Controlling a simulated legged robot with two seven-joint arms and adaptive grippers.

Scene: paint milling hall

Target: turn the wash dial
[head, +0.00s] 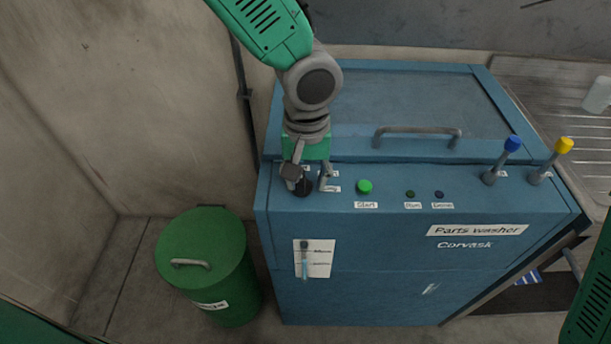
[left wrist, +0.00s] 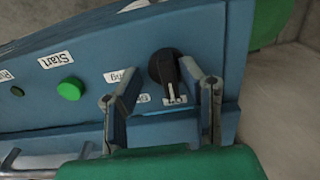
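The wash dial is a round black knob (head: 304,188) with a pointer bar, on the left end of the blue parts washer's (head: 345,235) sloping panel. In the left wrist view the dial (left wrist: 164,68) shows with its light-tipped pointer toward the bottom of the picture. My left gripper (head: 308,178) is over the dial with its fingers apart. In the left wrist view the gripper (left wrist: 162,95) is open, one finger on each side of the dial, with visible gaps. Small white labels around the dial are partly hidden by the fingers. My right gripper is not in view.
A green Start button (head: 364,187) and two small dark lamps sit right of the dial. Blue (head: 512,144) and yellow (head: 564,146) levers stand farther right. The lid handle (head: 417,131) is behind. A green lidded bin (head: 205,255) stands left of the washer.

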